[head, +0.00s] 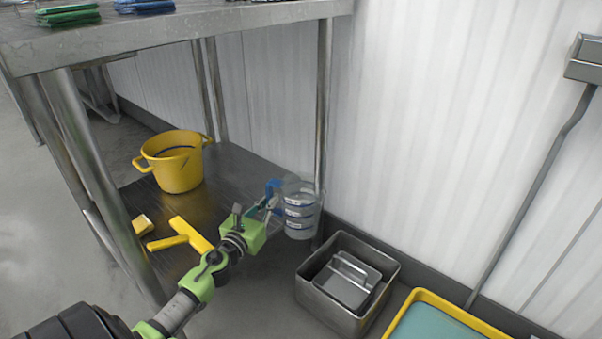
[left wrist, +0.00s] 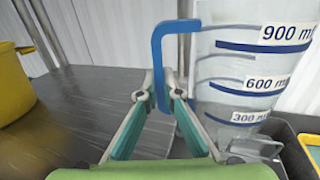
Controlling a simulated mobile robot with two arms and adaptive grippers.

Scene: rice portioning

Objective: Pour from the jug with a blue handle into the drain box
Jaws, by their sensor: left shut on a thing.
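The clear jug (head: 300,214) with a blue handle is upright at the right end of the table's lower shelf, near a table leg. Its blue markings and volume labels show large in the left wrist view (left wrist: 225,75). My left gripper (head: 266,203) is shut on the blue handle (left wrist: 157,55), with its fingertips around the handle's lower part in the left wrist view. The jug's base is hidden there, and I cannot tell whether it touches the shelf. The drain box (head: 322,307), an open metal box with a grey metal insert, stands on the floor right of the jug.
A yellow pot (head: 180,172) and a yellow tool (head: 188,236) lie to the left on the lower shelf (head: 235,165). A steel table top (head: 200,30) is above, with legs near my arm. A yellow-rimmed tray (head: 428,294) is right of the drain box, and a wall is behind.

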